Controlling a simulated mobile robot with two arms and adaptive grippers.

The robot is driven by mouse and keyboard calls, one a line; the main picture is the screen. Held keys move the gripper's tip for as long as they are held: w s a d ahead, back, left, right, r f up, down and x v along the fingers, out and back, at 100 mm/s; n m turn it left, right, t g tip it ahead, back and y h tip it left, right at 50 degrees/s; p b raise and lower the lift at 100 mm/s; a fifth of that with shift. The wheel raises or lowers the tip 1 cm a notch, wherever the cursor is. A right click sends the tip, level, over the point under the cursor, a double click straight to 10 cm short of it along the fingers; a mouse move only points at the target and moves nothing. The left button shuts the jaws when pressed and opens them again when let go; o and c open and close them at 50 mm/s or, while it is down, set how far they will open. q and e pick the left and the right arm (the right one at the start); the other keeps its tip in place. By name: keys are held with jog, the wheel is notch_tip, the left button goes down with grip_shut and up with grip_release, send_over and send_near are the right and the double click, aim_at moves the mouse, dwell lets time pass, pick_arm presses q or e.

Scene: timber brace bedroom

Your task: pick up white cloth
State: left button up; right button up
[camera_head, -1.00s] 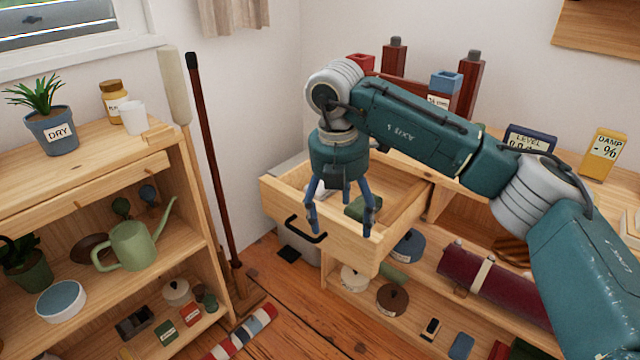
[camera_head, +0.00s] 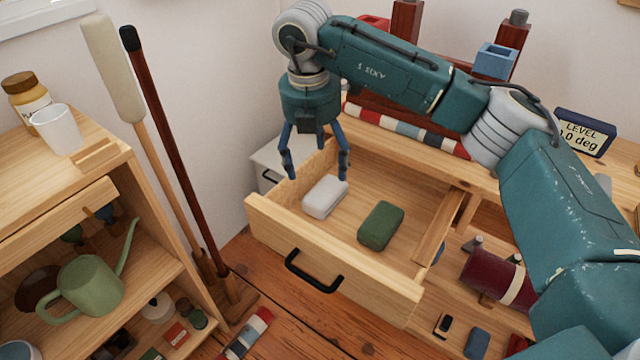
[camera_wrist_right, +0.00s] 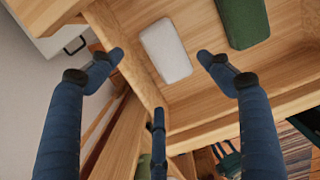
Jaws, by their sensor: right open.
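The white cloth (camera_head: 325,197) is a small folded block lying in the open drawer (camera_head: 330,260), near its left side. It also shows in the right wrist view (camera_wrist_right: 166,52), near the drawer wall. A similar green folded cloth (camera_head: 381,226) lies to its right, apart from it. My right gripper (camera_head: 316,176) is open and empty above the drawer, with its fingertips just behind and above the white cloth in the head view. In the wrist view, its fingers (camera_wrist_right: 162,58) spread to either side of the white cloth, not visibly touching it. My left gripper is not in view.
The drawer's front has a black handle (camera_head: 313,272). A wooden shelf with a green watering can (camera_head: 88,287) stands at left. A broom (camera_head: 130,90) and a dark pole (camera_head: 170,140) lean beside it. A striped roll (camera_head: 405,131) lies on the top behind the drawer.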

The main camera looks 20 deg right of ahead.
aim_at(320, 187)
jog(key=f, duration=0.4)
jog(key=shift+s+d, duration=0.1)
jog(key=shift+d, duration=0.1)
jog(key=shift+w+d+f+b, duration=0.1)
jog(key=shift+w+f+b, duration=0.1)
jog(key=shift+f, duration=0.7)
jog(key=shift+w+d+f+b, duration=0.1)
jog(key=shift+f+b, duration=0.15)
jog(key=shift+f, duration=0.65)
jog(key=shift+w+d+f+b, duration=0.1)
jog(key=shift+w+f+b, duration=0.1)
jog(key=shift+f, duration=0.7)
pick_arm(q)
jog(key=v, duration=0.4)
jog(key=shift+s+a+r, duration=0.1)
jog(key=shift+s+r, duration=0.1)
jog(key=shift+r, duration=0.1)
pick_arm(e)
jog(key=shift+a, duration=0.1)
jog(key=c, duration=1)
jog(key=shift+o, duration=0.2)
jog(key=shift+r, duration=0.1)
